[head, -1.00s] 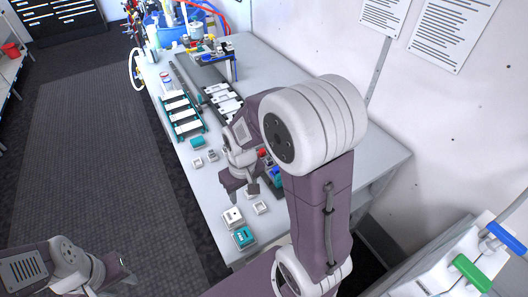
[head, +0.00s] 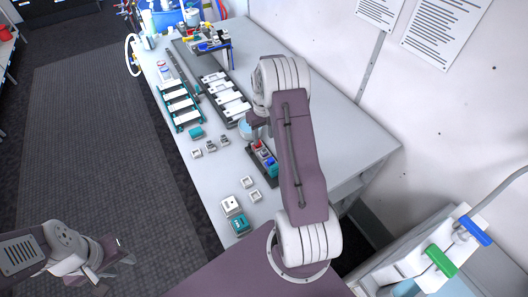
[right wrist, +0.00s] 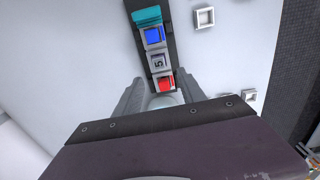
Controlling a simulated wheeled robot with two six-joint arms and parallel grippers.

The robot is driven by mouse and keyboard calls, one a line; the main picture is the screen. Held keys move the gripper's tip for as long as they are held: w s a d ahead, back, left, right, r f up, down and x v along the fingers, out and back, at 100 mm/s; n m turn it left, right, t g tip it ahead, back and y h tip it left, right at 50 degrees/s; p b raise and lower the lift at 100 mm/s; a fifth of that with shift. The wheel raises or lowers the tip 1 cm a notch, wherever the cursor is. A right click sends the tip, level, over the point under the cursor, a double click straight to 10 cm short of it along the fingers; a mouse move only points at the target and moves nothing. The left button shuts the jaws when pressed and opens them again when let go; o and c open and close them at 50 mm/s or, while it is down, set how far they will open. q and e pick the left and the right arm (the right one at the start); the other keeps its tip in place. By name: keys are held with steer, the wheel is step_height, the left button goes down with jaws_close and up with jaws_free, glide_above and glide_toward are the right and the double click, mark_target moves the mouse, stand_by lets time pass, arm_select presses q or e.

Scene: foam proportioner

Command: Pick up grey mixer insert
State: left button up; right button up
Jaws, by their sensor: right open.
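A narrow black tray (right wrist: 173,60) in the right wrist view holds a row of blocks: teal (right wrist: 147,16), blue (right wrist: 153,36), grey (right wrist: 158,62) and red (right wrist: 165,83). The grey insert sits between the blue and red blocks. In the head view the tray (head: 264,178) stands beside my right forearm, which partly covers it. My right gripper (right wrist: 160,92) is open, its fingers on either side near the red end; nothing is clearly held. A pale round thing (right wrist: 162,101) shows between the fingers. My left gripper (head: 120,256) is at lower left, away from the table.
Small white and grey square pieces (head: 255,196) lie on the table, with a white box (head: 231,205) and a teal box (head: 239,224) near its front. Racks with white bars (head: 181,105) stand farther back. The right side of the table (head: 345,140) is clear.

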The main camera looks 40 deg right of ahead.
mark_target(264, 150)
step_height(264, 150, down, 2)
steer(key=shift+f+p, duration=0.1)
steer(key=shift+p, duration=0.25)
steer(key=shift+d+f, duration=0.1)
steer(key=shift+f, duration=0.3)
steer(key=f+p, duration=0.1)
steer(key=f, duration=0.1)
steer(key=f+p, duration=0.1)
steer(key=f, duration=0.1)
steer(key=shift+s+p, duration=0.3)
steer(key=shift+s, duration=0.05)
steer(key=shift+w+f, duration=0.1)
steer(key=shift+f, duration=0.3)
jaws_close()
